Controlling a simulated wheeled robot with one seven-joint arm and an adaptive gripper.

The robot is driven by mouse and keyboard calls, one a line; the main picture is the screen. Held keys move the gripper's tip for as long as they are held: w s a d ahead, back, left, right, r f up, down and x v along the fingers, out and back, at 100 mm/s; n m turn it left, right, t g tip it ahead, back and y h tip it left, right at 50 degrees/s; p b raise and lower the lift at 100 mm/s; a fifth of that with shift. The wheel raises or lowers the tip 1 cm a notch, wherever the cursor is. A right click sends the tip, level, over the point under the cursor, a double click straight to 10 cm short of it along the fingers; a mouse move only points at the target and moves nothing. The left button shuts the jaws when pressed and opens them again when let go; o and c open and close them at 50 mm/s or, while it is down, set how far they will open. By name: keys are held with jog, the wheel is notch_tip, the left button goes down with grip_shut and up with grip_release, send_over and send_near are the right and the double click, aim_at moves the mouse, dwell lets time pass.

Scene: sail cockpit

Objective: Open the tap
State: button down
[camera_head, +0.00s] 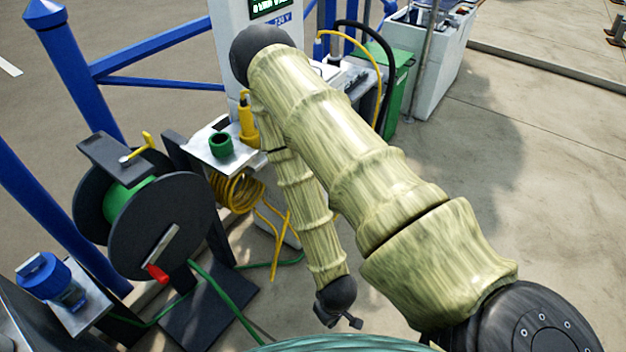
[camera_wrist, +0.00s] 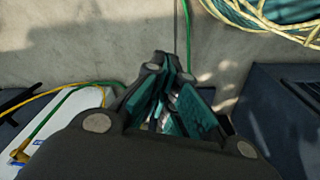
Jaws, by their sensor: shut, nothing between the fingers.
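No tap is clearly recognisable. In the head view a yellow T-shaped handle (camera_head: 140,147) stands up beside the dark plate over the hose reel, and a red lever-like part (camera_head: 157,273) sits low on the reel's front. I cannot tell whether either belongs to a tap. In the wrist view a small brass-coloured fitting (camera_wrist: 20,154) lies at the lower left, apart from my fingers. My gripper (camera_head: 347,322) hangs low, right of the reel and apart from it. In the wrist view my gripper (camera_wrist: 166,62) is shut and empty, above the pavement.
The black hose reel (camera_head: 165,225) with green hose stands left. A metal shelf (camera_head: 208,160) holds a green ring; yellow cable hangs below. Blue railings (camera_head: 150,45) run behind. A blue connector (camera_head: 45,275) is at far left. Coiled rope (camera_wrist: 265,15) shows in the wrist view.

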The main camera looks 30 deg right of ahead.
jog(key=w+d+f+n+t+h+b, duration=0.1)
jog(key=w+d+f+n+t+b, duration=0.2)
jog(key=w+b, duration=0.5)
jog(key=w+d+f+n+t+h+b, duration=0.1)
jog(key=w+d+f+n+t+b, duration=0.1)
jog(key=w+d+b, duration=0.55)
jog(key=w+d+f+n+t+b, duration=0.1)
jog(key=w+f+n+t+b, duration=0.3)
jog(key=w, duration=0.6)
jog(key=w+d+r+n+t+h+b, duration=0.2)
jog(key=w+d+b, duration=0.4)
jog(key=b, duration=0.4)
jog(key=w+d+r+n+t+h+b, duration=0.2)
jog(key=w+d+r+t+b, duration=0.2)
jog(key=w+b, duration=0.4)
jog(key=shift+d+r+t+b, duration=0.3)
jog(key=shift+d+r+b, duration=0.55)
jog(key=shift+d+b, duration=0.3)
jog(key=shift+a, duration=0.1)
jog(key=b+x, duration=0.5)
jog(key=x, duration=0.5)
